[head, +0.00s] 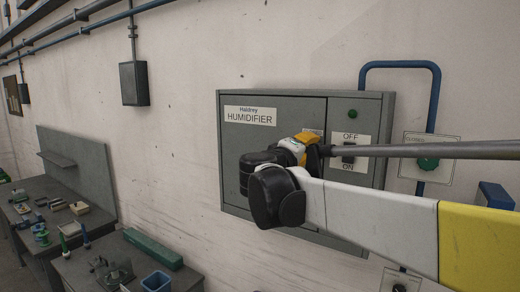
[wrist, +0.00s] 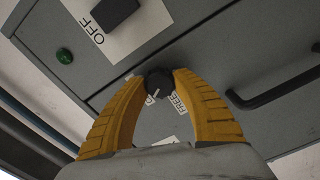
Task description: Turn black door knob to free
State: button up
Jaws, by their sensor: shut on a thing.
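The black door knob (wrist: 158,82) is on the grey humidifier cabinet door, between the yellow fingers of my gripper (wrist: 160,88) in the wrist view. The fingers are shut on it from both sides. A white mark shows on the knob, on its left side in the picture. A white label reading FREE (wrist: 179,104) lies beside the knob, partly hidden by the right finger. Another label (wrist: 170,140) shows between the fingers. In the head view, my gripper (head: 308,142) is against the cabinet (head: 237,180), and my arm hides the knob.
The OFF/ON switch (head: 348,153) and a green lamp (head: 352,114) are on the cabinet's right part. A black bar handle (wrist: 275,90) is right of my fingers in the wrist view. A blue pipe (head: 400,64) runs behind the cabinet. Cluttered benches (head: 75,188) stand at left.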

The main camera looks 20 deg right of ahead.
jog(key=n+b, duration=0.1)
jog(key=n, duration=1.1)
jog(key=shift+b, duration=0.3)
dwell(0.4)
jog(key=o, duration=1.2)
jog(key=v, duration=1.2)
jog(key=shift+f, duration=0.1)
